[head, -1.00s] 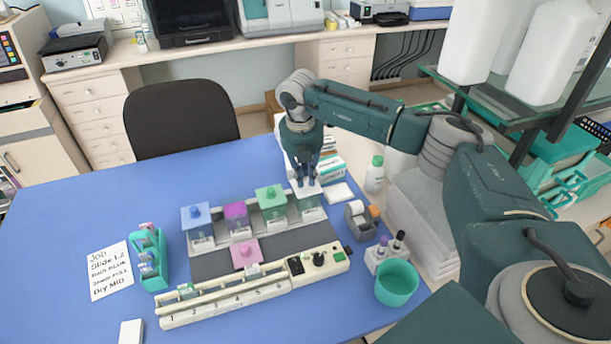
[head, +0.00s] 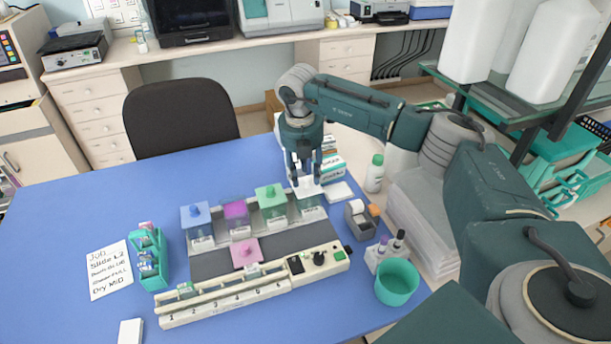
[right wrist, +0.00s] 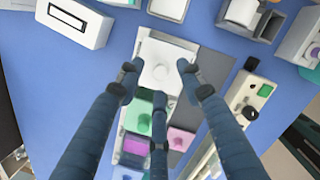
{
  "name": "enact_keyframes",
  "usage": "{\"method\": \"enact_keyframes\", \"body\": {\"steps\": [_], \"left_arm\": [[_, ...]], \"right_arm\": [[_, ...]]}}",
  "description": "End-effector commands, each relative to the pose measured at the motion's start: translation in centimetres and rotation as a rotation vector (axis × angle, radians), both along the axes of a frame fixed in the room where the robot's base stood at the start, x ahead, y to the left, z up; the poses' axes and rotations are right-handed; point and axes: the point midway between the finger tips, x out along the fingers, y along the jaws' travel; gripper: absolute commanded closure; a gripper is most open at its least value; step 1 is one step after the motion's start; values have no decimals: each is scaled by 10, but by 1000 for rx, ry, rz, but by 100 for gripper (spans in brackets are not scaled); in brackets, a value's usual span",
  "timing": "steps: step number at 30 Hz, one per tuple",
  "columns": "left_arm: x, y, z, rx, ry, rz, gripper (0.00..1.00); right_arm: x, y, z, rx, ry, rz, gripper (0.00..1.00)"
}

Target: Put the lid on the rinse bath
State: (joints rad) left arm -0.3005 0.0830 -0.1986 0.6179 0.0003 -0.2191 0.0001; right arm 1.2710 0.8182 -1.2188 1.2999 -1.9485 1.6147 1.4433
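The rinse bath (head: 311,211) appears to be the clear bath at the right end of the back row. A white lid (head: 307,189) with a round knob lies over its top; the exact seating is hard to see. In the right wrist view the lid (right wrist: 150,55) looks flat and square over the bath. My right gripper (head: 304,182) is directly above the lid. Its three fingers (right wrist: 158,82) are spread around the knob, apart from it, and hold nothing. My left gripper is not in view.
Blue-lidded (head: 195,216), purple-lidded (head: 236,211) and green-lidded (head: 271,197) baths stand left in the same row. A pink lid (head: 246,253) is in front. A numbered rail (head: 225,302), green cup (head: 397,284) and tape dispenser (head: 360,221) are nearby.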

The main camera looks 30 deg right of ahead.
Motion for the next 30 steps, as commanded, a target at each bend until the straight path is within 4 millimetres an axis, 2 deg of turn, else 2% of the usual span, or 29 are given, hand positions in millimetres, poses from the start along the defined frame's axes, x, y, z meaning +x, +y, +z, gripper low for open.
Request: {"method": "enact_keyframes", "body": {"steps": [9, 15, 20, 30], "left_arm": [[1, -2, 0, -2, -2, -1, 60], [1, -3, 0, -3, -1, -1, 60], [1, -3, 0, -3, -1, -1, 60], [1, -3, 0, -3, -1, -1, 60]], "right_arm": [[-4, 8, 68, 1, -5, 2, 63], [-8, 12, 96, 1, -2, 0, 63], [-9, 13, 105, 0, 0, 0, 63], [-9, 13, 105, 0, 0, 0, 63]]}}
